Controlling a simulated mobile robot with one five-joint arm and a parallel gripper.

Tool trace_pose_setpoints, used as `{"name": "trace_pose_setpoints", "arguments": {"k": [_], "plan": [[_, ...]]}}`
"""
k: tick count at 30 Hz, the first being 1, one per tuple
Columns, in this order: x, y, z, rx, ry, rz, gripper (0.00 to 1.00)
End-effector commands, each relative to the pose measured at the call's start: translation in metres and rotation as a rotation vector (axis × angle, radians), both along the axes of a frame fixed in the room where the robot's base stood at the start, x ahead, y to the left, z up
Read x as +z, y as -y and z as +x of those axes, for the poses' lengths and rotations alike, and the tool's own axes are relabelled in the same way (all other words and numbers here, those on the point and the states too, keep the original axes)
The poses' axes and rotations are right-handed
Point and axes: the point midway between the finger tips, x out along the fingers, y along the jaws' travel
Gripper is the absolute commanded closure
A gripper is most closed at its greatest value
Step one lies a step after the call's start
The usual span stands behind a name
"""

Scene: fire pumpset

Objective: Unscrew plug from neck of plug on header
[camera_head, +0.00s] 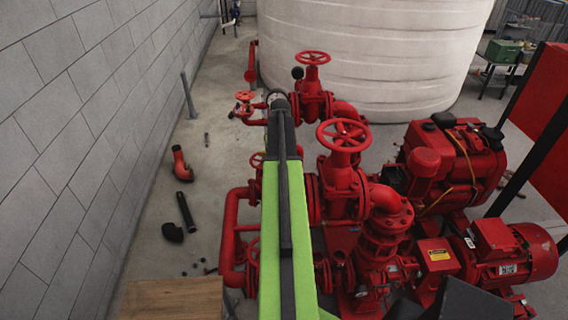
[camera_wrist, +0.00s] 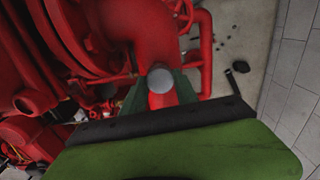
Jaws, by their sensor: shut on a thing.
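In the wrist view, the plug (camera_wrist: 160,80) is a small round grey cap between the two dark green fingers of my gripper (camera_wrist: 161,88). My gripper is shut on it from both sides. A red surface shows just below the plug, between the fingers; I cannot tell if it is the neck. The header's red pipework (camera_wrist: 204,45) curves behind the plug. I cannot tell whether the plug's thread is still in the neck. In the head view, my green and black arm reaches away over the pipes and hides the plug and the fingers.
Red valves with handwheels (camera_head: 344,135) stand close to the right of my arm. A red motor (camera_head: 505,250) is further right. A large white tank (camera_head: 375,60) stands behind. A grey block wall (camera_head: 80,140) is at left. Loose pipe pieces (camera_head: 187,212) lie on the floor between.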

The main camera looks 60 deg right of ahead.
Motion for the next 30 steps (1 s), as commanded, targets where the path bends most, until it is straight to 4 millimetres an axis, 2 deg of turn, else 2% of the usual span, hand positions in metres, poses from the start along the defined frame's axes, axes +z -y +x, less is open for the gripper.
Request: {"name": "trace_pose_setpoints", "arguments": {"k": [7, 15, 24, 30], "plan": [[0.0000, 0.0000, -0.0001, 0.021, 0.000, 0.000, 1.00], [0.0002, 0.0000, 0.0000, 0.381, 0.000, 0.000, 1.00], [0.0002, -0.0001, 0.0001, 0.415, 0.000, 0.000, 1.00], [0.0004, 0.0000, 0.0002, 0.708, 0.000, -0.001, 1.00]]}}
